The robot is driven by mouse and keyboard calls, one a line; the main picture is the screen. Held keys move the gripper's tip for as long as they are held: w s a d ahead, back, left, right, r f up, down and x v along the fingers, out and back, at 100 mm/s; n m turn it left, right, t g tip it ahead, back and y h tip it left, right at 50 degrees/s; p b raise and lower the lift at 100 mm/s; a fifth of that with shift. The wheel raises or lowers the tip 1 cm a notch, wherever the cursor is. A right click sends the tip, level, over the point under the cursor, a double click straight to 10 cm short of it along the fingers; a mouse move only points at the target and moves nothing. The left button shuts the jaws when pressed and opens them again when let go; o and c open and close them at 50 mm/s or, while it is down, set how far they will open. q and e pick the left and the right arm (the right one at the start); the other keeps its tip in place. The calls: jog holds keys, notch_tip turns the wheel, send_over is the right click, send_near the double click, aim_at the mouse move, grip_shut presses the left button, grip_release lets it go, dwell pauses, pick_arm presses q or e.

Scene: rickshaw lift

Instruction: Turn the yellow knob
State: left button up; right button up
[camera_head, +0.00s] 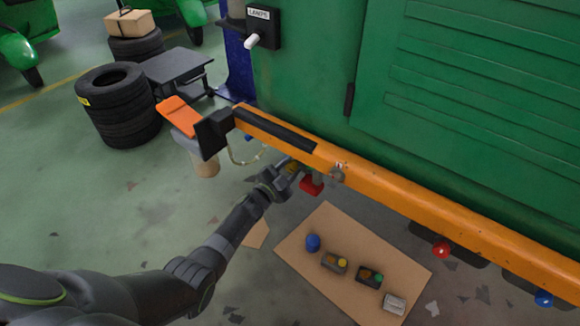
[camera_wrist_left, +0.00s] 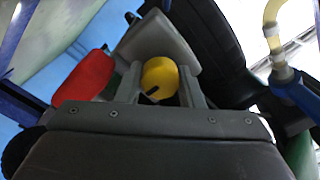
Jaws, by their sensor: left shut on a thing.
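The yellow knob (camera_wrist_left: 160,76) shows in the left wrist view, round and with a dark slot or mark near its lower edge. My left gripper (camera_wrist_left: 158,88) has a finger on either side of it and is shut on it. In the head view my left gripper (camera_head: 283,176) is below the orange beam (camera_head: 390,187), and only a little yellow of the knob (camera_head: 291,167) shows there. A red part (camera_head: 312,186) hangs just right of the gripper; it also shows left of the fingers in the left wrist view (camera_wrist_left: 84,80). My right gripper is not in view.
A cardboard sheet (camera_head: 318,226) on the floor bears a blue ball-shaped knob (camera_head: 313,242) and several small boxes. Stacked tyres (camera_head: 120,115) and a dark table (camera_head: 178,68) stand at the left. The green body (camera_head: 310,70) rises behind the beam. A lever switch (camera_head: 262,28) is at the top.

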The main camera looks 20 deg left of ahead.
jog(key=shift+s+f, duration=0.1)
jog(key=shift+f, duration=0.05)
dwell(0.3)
pick_arm(q)
jog(key=o, duration=1)
jog(key=shift+s, duration=0.15)
jog(key=shift+s+a, duration=0.15)
jog(key=shift+s, duration=0.05)
jog(key=p+v, duration=0.4)
jog(key=v, duration=1.2)
jog(key=shift+s, duration=0.35)
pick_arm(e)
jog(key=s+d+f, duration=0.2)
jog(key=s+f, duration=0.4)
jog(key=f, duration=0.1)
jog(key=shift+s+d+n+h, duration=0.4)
